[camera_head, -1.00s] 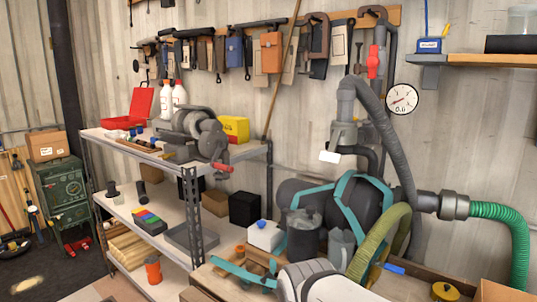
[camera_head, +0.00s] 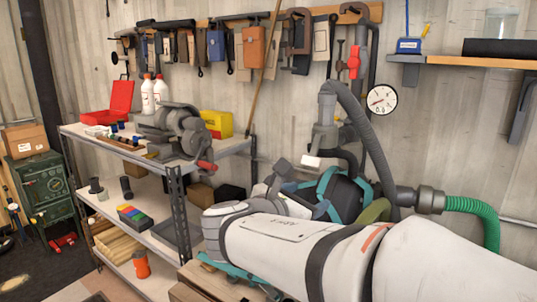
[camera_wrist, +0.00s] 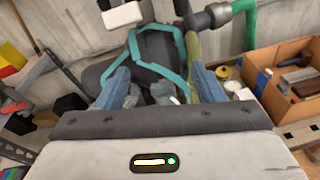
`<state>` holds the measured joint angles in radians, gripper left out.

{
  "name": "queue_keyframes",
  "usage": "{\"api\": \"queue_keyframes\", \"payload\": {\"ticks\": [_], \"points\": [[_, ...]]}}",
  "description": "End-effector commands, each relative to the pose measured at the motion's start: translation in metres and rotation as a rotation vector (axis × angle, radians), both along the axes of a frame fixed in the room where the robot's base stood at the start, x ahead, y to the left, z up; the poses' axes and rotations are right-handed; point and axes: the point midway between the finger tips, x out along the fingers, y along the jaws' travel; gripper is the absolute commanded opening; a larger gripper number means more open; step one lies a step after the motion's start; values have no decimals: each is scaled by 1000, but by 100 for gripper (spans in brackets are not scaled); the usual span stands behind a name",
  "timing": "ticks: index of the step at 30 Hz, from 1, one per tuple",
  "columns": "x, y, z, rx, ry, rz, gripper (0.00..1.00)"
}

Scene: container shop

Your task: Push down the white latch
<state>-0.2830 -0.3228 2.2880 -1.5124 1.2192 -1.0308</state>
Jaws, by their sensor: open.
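The white latch (camera_head: 312,161) is a small white block at the bottom of a grey pipe fitting (camera_head: 325,137) on the wall pipework. In the head view my arm hides much of the gripper, which is low and left of the latch.
A dark round machine with teal straps (camera_wrist: 155,48) lies ahead of the fingers. A grey hose (camera_head: 372,140) and a green hose (camera_head: 475,207) run nearby. A metal shelf (camera_head: 165,165) with a vise stands left. A cardboard box (camera_wrist: 262,84) is at right.

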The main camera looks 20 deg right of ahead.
Motion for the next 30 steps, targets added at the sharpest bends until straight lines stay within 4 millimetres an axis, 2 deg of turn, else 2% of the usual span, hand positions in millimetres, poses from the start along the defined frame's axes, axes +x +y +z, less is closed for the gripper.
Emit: {"api": "queue_keyframes", "payload": {"ticks": [1,3,7,11,24,30], "points": [[7,6,16,-78,15,32,62],[13,11,32,-166,30,59,62],[19,15,46,-249,40,82,62],[25,8,49,-263,44,82,62],[60,-37,48,-259,44,83,62],[66,-44,47,-257,43,86,62]]}}
